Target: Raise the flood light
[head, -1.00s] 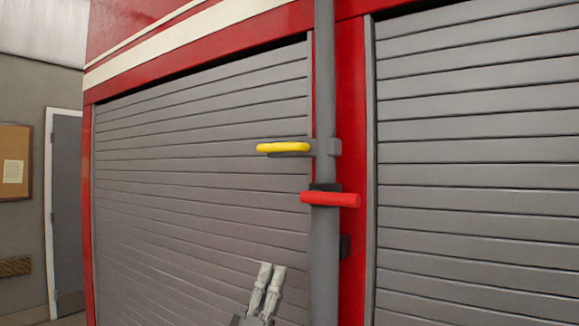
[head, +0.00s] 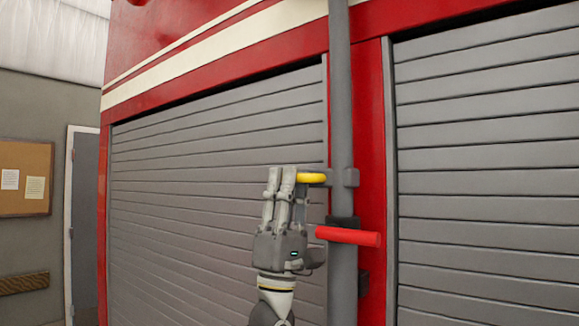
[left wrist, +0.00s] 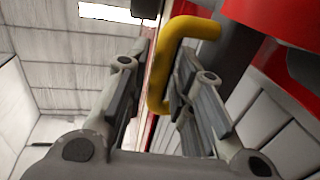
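A grey vertical pole (head: 342,120) stands in front of the red vehicle; its top is out of view and no lamp shows. A yellow handle (head: 312,178) sticks out to the left from a bracket on the pole. A red bar handle (head: 348,236) sits lower, at a dark collar. My left gripper (head: 281,175) is upright at the yellow handle, its fingers hiding the handle's left part. In the left wrist view, its two fingers are spread, and the yellow handle (left wrist: 163,75) shows between them, nearer the right finger. My right gripper is not in view.
Grey roller shutters (head: 215,150) lie behind the pole on the left, with another shutter (head: 490,180) to the right. A cork board (head: 25,178) and a door (head: 85,220) are at the far left. The space left of the gripper looks clear.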

